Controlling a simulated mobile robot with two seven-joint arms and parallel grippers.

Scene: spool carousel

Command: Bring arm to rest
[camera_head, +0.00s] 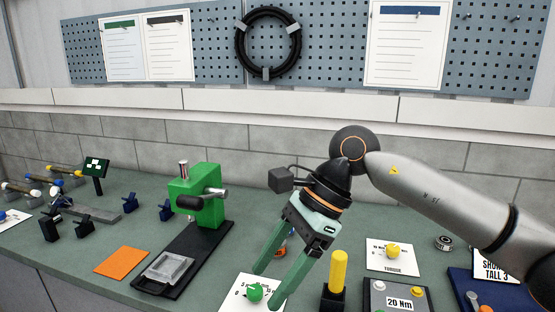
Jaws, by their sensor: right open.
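My right arm (430,180) comes in from the right edge and reaches over the workbench. Its green right gripper (252,289) points down and to the left, with the two fingers spread apart. A green knob (256,293) on a white card shows between the fingertips, and nothing is seen held. I cannot tell whether the fingers touch the knob. My left gripper is not in view.
A yellow post (338,271) in a black holder stands right of the fingers. A green press (200,205) stands left on a black base, near an orange square (122,262). A yellow knob (393,250) sits under the arm. Bench space behind the press is clear.

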